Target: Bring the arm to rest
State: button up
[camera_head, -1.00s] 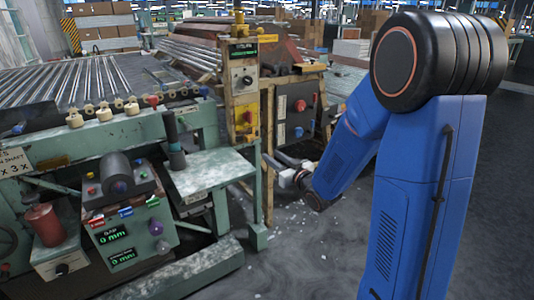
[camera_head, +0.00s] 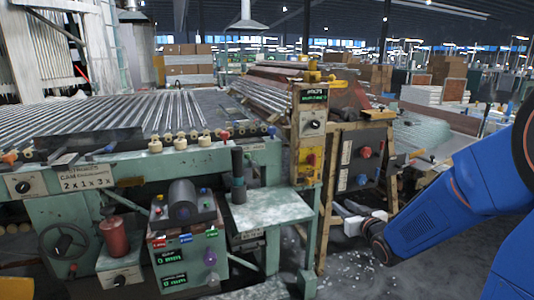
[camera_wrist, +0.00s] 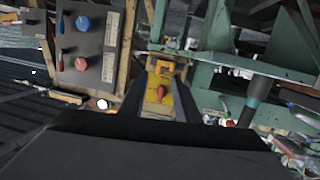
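My blue arm comes in from the right edge of the head view and reaches down to the left. My gripper (camera_head: 352,212) is low beside the wooden frame under the switch panel, partly hidden by the frame and my wrist. In the wrist view its two dark fingers (camera_wrist: 161,88) stand apart. I see nothing held between them. The yellow control box (camera_wrist: 160,95) shows beyond the gap, and it also shows in the head view (camera_head: 309,150).
A green machine with a side table (camera_head: 268,210) stands left of the gripper. A grey switch panel (camera_head: 362,160) is mounted on the wooden frame (camera_head: 327,205) just above it. White bits litter the floor. Open dark floor (camera_head: 400,280) lies at the lower right.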

jog(key=s+r+m+g+h, duration=0.1)
jog(key=s+g, duration=1)
jog(key=s, duration=2.6)
jog(key=shift+s+d+r+m+h, duration=0.15)
jog(key=shift+s+d+m+h, duration=0.2)
jog(key=shift+m+h, duration=0.6)
jog(key=shift+w, duration=0.1)
